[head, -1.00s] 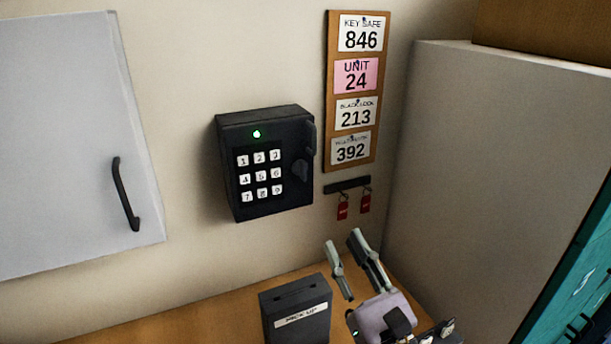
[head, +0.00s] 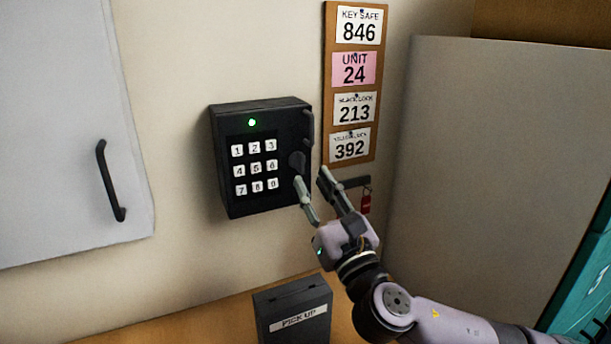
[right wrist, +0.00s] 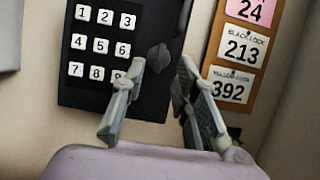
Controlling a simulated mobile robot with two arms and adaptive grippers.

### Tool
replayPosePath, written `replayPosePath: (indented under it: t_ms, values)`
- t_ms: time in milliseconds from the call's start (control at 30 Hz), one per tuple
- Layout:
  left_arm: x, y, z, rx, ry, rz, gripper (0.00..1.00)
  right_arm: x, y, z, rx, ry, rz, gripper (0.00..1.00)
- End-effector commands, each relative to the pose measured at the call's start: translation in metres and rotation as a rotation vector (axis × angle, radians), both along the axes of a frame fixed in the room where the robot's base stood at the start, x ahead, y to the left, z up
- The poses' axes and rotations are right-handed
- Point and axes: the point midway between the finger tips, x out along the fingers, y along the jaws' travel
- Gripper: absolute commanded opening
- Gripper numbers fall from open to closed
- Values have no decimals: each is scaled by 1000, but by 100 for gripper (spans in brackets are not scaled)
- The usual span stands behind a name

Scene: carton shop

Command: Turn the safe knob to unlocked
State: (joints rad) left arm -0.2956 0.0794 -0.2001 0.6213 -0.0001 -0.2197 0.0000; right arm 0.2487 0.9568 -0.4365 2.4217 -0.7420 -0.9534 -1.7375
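The black key safe (head: 232,202) is on the wall in the head view, with a numbered keypad and a lit green light (head: 252,122). Its dark knob (head: 296,161) is at the right of the keypad; it also shows in the right wrist view (right wrist: 158,57). A handle (head: 308,128) is on the safe's right edge. My right gripper (head: 310,178) is open and empty, just below the knob, fingers pointing up toward it. In the right wrist view the fingertips are apart, with the knob above and between them. My left gripper is out of view.
A board with number cards (head: 325,85) hangs right of the safe. A key rack (head: 358,182) with a red tag (head: 366,203) is behind my right gripper. A black pick-up box (head: 292,301) stands below. A grey cabinet (head: 480,150) is at the right.

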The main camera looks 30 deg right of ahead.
Motion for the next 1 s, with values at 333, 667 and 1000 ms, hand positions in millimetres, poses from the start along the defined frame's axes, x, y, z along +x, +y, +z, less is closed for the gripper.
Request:
replayPosePath:
  t_ms: [333, 667, 1000]
  values:
    - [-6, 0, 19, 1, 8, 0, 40, 37, -2, 20, 1, -3, -1, 28]
    - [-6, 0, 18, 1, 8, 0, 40, 39, -2, 19, 1, -2, 0, 26]
    - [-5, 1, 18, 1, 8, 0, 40, 39, -2, 19, 0, -2, 0, 4]
